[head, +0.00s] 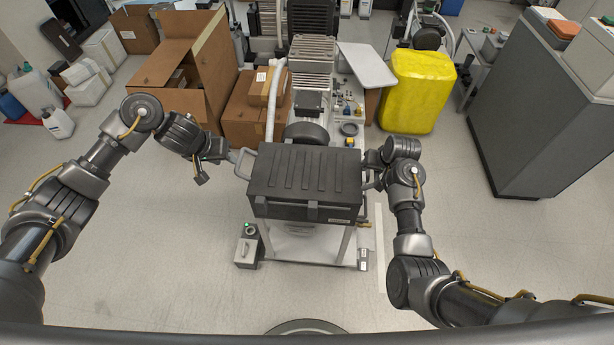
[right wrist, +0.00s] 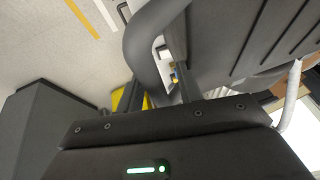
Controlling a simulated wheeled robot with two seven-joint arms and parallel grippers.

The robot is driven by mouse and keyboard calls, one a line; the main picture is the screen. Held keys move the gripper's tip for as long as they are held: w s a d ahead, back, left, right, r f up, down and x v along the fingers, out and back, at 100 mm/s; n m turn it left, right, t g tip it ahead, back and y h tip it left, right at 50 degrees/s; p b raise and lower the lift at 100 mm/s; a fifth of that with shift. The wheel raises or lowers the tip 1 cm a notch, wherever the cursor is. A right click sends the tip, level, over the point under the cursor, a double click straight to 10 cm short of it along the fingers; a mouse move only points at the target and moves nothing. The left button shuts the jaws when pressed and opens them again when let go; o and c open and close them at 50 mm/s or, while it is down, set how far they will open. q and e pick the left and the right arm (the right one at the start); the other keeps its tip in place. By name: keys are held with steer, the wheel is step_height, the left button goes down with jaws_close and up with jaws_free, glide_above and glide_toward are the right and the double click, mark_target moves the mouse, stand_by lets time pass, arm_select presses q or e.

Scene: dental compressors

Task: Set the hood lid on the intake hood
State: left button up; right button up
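The dark ribbed hood lid (head: 305,170) lies level on a light metal stand in front of me, with a pale grey handle at each side. The left handle (head: 241,163) is free. My left gripper (head: 211,168) is open and empty, left of that handle and apart from it. My right gripper (head: 372,179) is at the lid's right side. In the right wrist view its fingers (right wrist: 157,92) stand apart, with the curved grey right handle (right wrist: 145,45) at the opening between them; a firm grip does not show. I cannot clearly make out the intake hood.
Behind the lid stands compressor machinery (head: 312,55). Cardboard boxes (head: 190,65) are at back left, a yellow wrapped container (head: 417,92) at back right, and a grey cabinet (head: 545,110) at far right. A small grey box (head: 247,250) sits by the stand's left foot.

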steer(key=v, duration=1.2)
stand_by(0.5)
